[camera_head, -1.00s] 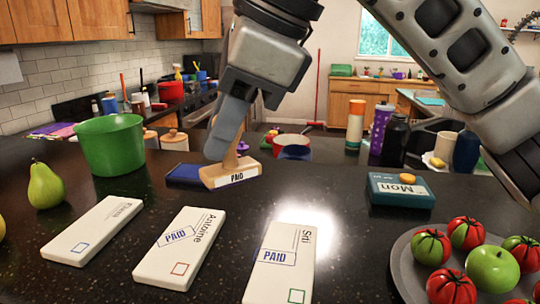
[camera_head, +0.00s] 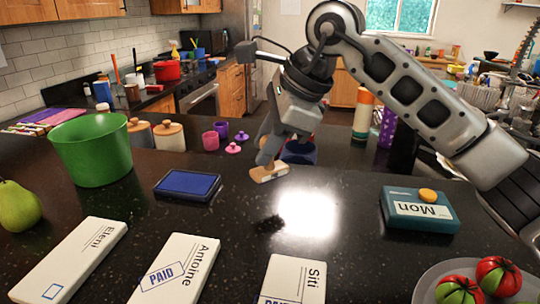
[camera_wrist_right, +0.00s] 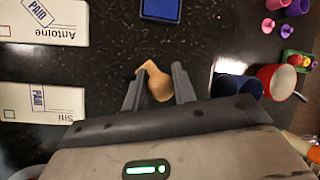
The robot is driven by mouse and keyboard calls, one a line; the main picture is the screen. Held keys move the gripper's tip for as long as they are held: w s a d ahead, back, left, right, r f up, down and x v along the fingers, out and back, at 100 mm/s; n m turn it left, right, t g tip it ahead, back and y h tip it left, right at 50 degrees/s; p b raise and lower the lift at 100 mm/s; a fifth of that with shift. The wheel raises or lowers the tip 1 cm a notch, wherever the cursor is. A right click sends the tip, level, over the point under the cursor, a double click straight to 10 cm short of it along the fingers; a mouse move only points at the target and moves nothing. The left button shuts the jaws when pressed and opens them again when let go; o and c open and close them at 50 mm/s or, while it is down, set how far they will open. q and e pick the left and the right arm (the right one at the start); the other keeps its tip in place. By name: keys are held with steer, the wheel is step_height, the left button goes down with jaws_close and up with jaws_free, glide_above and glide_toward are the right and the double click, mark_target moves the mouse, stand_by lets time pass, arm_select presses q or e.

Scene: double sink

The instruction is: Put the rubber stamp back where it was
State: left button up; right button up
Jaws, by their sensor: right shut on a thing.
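The rubber stamp (camera_head: 268,173) has a wooden body and hangs low over the dark counter, right of the blue ink pad (camera_head: 188,185). My right gripper (camera_head: 270,150) is shut on the stamp. In the right wrist view, its tan wooden handle (camera_wrist_right: 158,84) sits between my two fingers (camera_wrist_right: 157,78); the stamp's lower part is hard to make out there. The ink pad lies open-faced on the counter and also shows at the top of the right wrist view (camera_wrist_right: 160,10). A dark shadow lies on the counter below the stamp. My left gripper is not in view.
White envelopes marked Eleni (camera_head: 72,258), Antoine (camera_head: 176,270) and Siti (camera_head: 293,280) lie in front; the last two bear PAID marks. A green pot (camera_head: 90,150) stands left, a teal Mon box (camera_head: 420,211) right. A fruit plate (camera_head: 425,290) is front right.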

mark_target(270, 164)
steer(key=shift+w+d+f, duration=0.15)
steer(key=shift+w+f, duration=0.35)
steer(key=shift+f, duration=0.05)
steer(key=f, duration=0.1)
steer(key=f+p, duration=0.1)
steer(key=f, duration=0.1)
steer(key=shift+w+d+f+p, duration=0.1)
steer(key=shift+w+p, duration=0.2)
steer(key=shift+p, duration=0.05)
steer(key=shift+f, duration=0.3)
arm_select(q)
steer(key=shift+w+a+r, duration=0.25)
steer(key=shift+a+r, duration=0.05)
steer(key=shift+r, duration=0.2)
arm_select(e)
steer(key=shift+f, duration=0.2)
steer(key=o, duration=0.8)
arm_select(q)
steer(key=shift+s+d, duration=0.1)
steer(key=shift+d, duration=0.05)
arm_select(e)
steer(key=shift+r, duration=0.15)
